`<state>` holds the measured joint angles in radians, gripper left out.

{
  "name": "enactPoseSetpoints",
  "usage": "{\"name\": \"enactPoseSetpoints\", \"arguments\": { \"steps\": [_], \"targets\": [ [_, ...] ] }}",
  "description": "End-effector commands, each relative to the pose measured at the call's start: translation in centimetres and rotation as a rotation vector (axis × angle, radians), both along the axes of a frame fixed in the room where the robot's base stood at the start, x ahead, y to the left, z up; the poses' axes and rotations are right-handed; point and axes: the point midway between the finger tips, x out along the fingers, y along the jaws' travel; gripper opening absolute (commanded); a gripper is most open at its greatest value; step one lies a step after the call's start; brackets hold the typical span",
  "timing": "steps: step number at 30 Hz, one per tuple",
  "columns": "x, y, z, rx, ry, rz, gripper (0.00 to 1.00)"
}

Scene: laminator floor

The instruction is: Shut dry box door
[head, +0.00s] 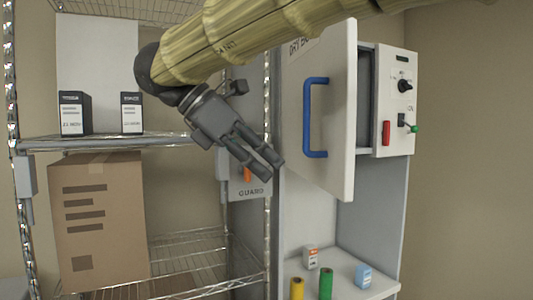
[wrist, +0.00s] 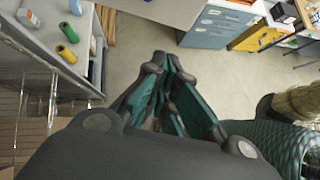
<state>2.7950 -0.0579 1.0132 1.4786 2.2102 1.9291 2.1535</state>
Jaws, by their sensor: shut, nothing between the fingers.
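The dry box (head: 393,130) is a white cabinet with a control panel on its right side. Its white door (head: 340,110) stands ajar, angled out from the box, with a dark gap behind its right edge. A blue handle (head: 306,118) is on the door's face. My gripper (head: 274,168) is shut and empty, just left of the door and below the handle's middle, pointing down to the right. I cannot tell how far in front of the door it is. The gripper also shows in the wrist view (wrist: 172,62), where the door is not seen.
A bench under the door holds a yellow roll (head: 297,289), a green roll (head: 326,284) and small boxes. Blue drawers (wrist: 217,25) and clear floor (wrist: 145,42) show in the wrist view.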

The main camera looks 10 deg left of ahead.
Motion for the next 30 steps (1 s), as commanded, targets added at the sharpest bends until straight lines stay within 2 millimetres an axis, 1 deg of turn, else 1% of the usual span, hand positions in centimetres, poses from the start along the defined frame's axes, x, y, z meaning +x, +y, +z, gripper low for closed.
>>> {"name": "enactPoseSetpoints", "arguments": {
  "steps": [1,12,18,21,25,30],
  "targets": [
    [0.3,-0.7,-0.3,-0.002,0.005,0.001,0.00],
    [1.9,-5.1,-4.4,-0.001,0.004,-0.002,0.00],
    [2.8,-7.3,-4.3,0.000,0.002,-0.003,0.00],
    [3.0,-8.0,-4.4,0.000,0.001,-0.003,0.00],
    [3.3,-8.5,-4.5,0.001,0.000,-0.003,0.00],
    [3.4,-8.7,-4.6,0.000,-0.001,-0.004,0.00]
  ]
}}
